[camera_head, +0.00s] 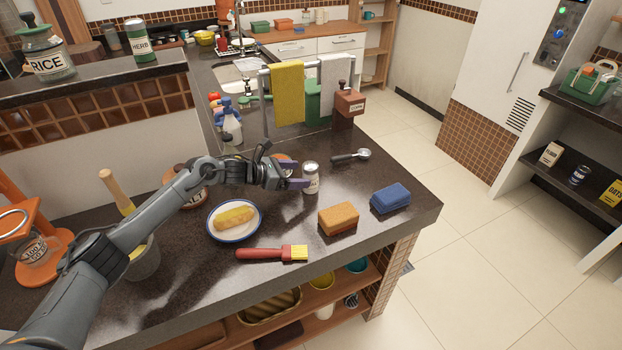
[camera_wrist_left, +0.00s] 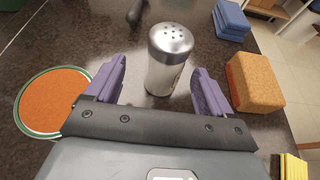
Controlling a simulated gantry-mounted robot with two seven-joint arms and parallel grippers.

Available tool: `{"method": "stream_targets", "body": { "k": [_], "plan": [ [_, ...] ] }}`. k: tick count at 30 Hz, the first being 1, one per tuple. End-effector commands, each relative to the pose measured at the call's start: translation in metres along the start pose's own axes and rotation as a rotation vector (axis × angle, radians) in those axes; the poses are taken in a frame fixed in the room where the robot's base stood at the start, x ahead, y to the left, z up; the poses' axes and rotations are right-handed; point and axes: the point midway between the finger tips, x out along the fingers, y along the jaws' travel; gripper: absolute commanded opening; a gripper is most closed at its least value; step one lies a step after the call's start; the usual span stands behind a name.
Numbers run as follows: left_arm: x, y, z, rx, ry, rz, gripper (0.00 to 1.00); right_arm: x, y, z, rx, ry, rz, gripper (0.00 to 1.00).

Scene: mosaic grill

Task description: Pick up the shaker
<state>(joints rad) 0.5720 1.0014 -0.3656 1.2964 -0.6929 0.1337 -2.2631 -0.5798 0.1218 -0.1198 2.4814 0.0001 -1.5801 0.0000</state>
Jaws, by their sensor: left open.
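The shaker (camera_head: 311,178) is a small upright container with a silver perforated top, standing on the dark counter. My left gripper (camera_head: 298,178) comes in from the left in the head view, with its purple fingers at the shaker. In the left wrist view, the shaker (camera_wrist_left: 167,62) stands between the two open fingers (camera_wrist_left: 156,88), with a gap visible on each side. My right gripper is in neither view.
An orange sponge (camera_head: 338,218) and a blue sponge (camera_head: 390,198) lie to the right. A red-handled brush (camera_head: 272,253) and a plate (camera_head: 211,230) with yellow food lie nearer. A scoop (camera_head: 350,156) lies behind the shaker. An orange-filled round dish (camera_wrist_left: 52,101) is left.

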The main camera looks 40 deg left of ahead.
Motion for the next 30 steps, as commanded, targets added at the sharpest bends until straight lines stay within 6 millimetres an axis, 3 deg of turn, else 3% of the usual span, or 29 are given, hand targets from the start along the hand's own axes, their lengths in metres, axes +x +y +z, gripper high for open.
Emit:
{"method": "stream_targets", "body": {
  "k": [5, 15, 26, 30],
  "plan": [
    [0.009, -0.002, 0.0, -0.001, -0.001, 0.0, 0.83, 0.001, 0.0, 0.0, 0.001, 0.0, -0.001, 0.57],
    [0.049, -0.008, 0.001, -0.003, -0.003, 0.001, 0.83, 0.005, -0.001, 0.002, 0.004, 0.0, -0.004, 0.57],
    [0.055, -0.008, 0.001, 0.0, 0.0, 0.0, 0.83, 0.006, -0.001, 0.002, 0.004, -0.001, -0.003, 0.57],
    [0.055, -0.008, 0.001, 0.0, 0.0, 0.001, 0.61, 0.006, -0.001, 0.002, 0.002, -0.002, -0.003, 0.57]
  ]
}}
